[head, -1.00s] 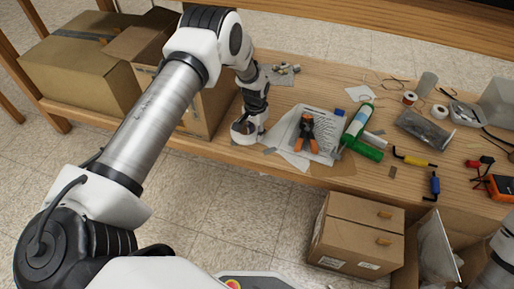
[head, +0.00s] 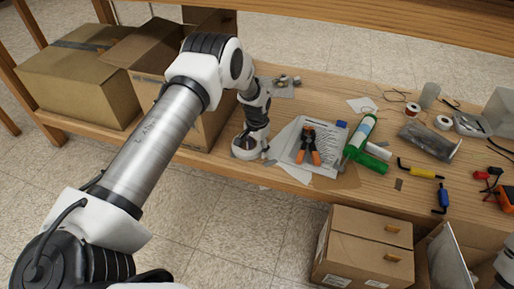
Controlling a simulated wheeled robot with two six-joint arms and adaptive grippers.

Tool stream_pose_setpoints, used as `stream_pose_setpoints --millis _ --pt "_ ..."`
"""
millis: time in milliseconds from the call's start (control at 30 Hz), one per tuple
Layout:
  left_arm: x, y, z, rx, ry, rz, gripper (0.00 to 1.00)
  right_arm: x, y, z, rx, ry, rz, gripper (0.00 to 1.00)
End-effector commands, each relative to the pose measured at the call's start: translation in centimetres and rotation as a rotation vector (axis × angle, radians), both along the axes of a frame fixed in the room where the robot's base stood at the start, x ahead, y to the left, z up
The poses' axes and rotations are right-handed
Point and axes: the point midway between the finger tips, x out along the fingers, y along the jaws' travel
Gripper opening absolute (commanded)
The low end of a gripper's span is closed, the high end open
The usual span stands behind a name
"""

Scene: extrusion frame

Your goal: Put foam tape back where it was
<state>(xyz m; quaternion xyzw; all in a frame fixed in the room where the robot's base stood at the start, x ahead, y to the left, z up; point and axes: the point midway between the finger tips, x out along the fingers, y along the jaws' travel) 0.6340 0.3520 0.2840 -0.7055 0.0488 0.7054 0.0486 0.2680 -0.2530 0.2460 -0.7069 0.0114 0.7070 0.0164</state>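My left arm comes in from the left. Its gripper (head: 267,158) is low at the table's front edge, left of the papers. Its fingers are small and mostly hidden by the wrist, so I cannot tell whether they are open or hold anything. Two small rolls stand at the table's back right: one with a reddish-brown core (head: 412,109) and a white one (head: 442,122). I cannot tell whether either is the foam tape.
Cardboard boxes (head: 80,82) stand left; a closed carton (head: 365,248) is below the table.

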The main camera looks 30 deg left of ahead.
Motion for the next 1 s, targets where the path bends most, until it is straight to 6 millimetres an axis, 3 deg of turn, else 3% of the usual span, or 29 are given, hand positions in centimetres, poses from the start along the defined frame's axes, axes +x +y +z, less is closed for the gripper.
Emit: stream_pose_setpoints --millis 167,500,633,733,867,967,1000 --pt "0.0 0.0 0.9 0.000 0.000 0.000 0.56 0.0 0.0 0.5 0.000 0.000 0.000 0.82" --pt "0.0 0.0 7.4 0.000 -0.002 0.001 0.56 0.0 0.0 3.8 0.000 0.000 0.000 0.82" --pt "-0.1 0.0 7.9 0.000 0.001 0.000 0.56 0.0 0.0 3.9 0.000 0.000 0.000 0.82" --pt "-1.2 -0.7 6.5 -0.004 0.006 0.002 0.56 0.0 0.0 3.7 0.000 0.000 0.000 0.82" --pt "-7.1 -3.6 1.7 -0.020 0.013 0.022 0.56 0.0 0.0 3.7 0.000 0.000 0.000 0.82" --pt "-15.2 -6.5 -2.1 -0.032 0.021 0.059 0.56 0.0 0.0 3.7 0.000 0.000 0.000 0.82" --pt "-19.2 -7.5 -3.0 -0.033 0.022 0.078 0.56 0.0 0.0 3.7 0.000 0.000 0.000 0.82"
